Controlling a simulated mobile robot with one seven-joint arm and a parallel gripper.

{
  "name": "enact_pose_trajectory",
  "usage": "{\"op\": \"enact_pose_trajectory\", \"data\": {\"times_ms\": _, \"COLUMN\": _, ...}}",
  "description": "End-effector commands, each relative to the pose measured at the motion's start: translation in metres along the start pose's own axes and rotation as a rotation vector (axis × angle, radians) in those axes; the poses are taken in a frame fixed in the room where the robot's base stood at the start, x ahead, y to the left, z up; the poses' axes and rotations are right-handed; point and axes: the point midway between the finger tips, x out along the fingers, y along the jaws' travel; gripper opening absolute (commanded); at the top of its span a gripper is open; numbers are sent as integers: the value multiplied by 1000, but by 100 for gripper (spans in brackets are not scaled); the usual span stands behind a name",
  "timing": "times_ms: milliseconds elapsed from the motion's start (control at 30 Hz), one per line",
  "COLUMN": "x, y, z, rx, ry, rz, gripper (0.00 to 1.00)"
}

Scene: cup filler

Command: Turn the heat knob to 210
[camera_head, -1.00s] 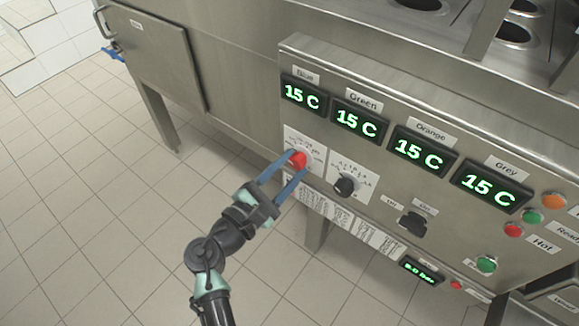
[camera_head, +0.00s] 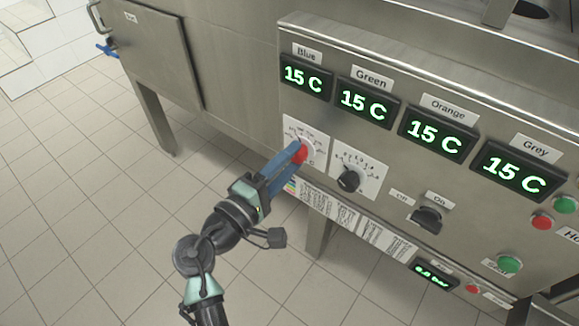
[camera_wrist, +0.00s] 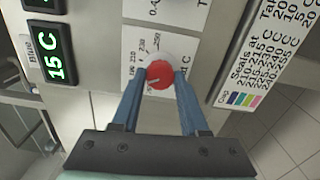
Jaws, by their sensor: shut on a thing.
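The red heat knob (camera_head: 300,154) sits on a white dial plate (camera_head: 318,141) on the steel control panel, below the Blue display. It also shows in the wrist view (camera_wrist: 160,75), with a pale pointer line on its face and printed numbers around it, some hidden by the fingers. My gripper (camera_head: 297,157) has its blue fingers on either side of the red knob and is shut on it. In the wrist view the fingers (camera_wrist: 160,86) reach the knob from both sides. The pointer's exact reading is too small to tell.
A black knob (camera_head: 349,180) on its own dial is just right of the red knob. A black Off/On switch (camera_head: 427,218) is farther right. Green displays (camera_head: 305,77) reading 15 C line the panel above. Tiled floor (camera_head: 100,220) is clear at left.

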Motion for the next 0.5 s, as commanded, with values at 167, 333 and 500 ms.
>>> {"op": "enact_pose_trajectory", "data": {"times_ms": 167, "x": 0, "y": -5, "z": -1, "rx": 172, "ry": 0, "rz": 0, "gripper": 0}}
{"op": "enact_pose_trajectory", "data": {"times_ms": 333, "x": -1, "y": -5, "z": -1, "rx": 330, "ry": 1, "rz": 0, "gripper": 0}}
{"op": "enact_pose_trajectory", "data": {"times_ms": 500, "x": -1, "y": -5, "z": -1, "rx": 475, "ry": 0, "rz": -1, "gripper": 0}}
